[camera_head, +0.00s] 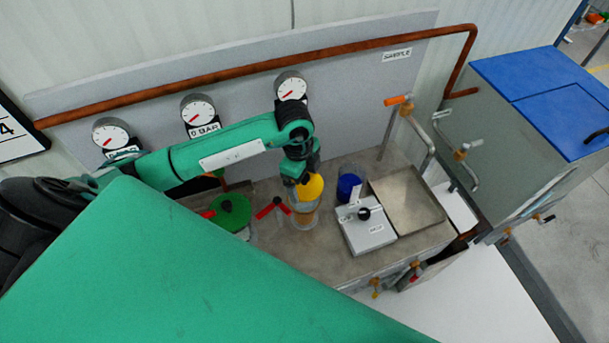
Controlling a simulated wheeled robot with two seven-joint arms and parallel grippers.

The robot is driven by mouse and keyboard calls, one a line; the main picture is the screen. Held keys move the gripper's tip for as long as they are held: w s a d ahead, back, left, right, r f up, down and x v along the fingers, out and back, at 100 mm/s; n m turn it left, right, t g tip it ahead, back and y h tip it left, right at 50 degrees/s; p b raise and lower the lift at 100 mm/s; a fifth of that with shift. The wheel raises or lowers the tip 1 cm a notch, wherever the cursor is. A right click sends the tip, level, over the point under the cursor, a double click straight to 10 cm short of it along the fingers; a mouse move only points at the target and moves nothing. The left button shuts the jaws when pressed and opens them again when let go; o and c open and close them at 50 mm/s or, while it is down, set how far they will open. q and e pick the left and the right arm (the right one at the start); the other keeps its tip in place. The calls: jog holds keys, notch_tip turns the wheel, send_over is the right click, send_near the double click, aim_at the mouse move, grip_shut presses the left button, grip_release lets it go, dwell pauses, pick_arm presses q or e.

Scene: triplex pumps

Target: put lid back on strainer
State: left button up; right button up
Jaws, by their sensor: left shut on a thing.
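My left gripper (298,178) reaches down from the green arm and is shut on a yellow lid (311,187). The yellow lid is over or at the top of a clear strainer cylinder (303,217) with a brownish lower part. I cannot tell whether the lid touches the rim or is slightly above it. The gripper hides the lid's left side, and its fingertips are hard to make out. My right gripper is not in view.
A round green lid (230,212) and a red-handled valve (273,208) are left of the strainer. Gauges (199,110) and a copper pipe (260,68) line the back panel.

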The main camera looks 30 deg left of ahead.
pick_arm(q)
notch_tip(320, 180, down, 5)
jog(key=b, duration=0.3)
jog(key=shift+f+b, duration=0.25)
jog(key=shift+b, duration=0.05)
dwell(1.1)
jog(key=shift+f, duration=0.1)
dwell(0.4)
dwell(0.5)
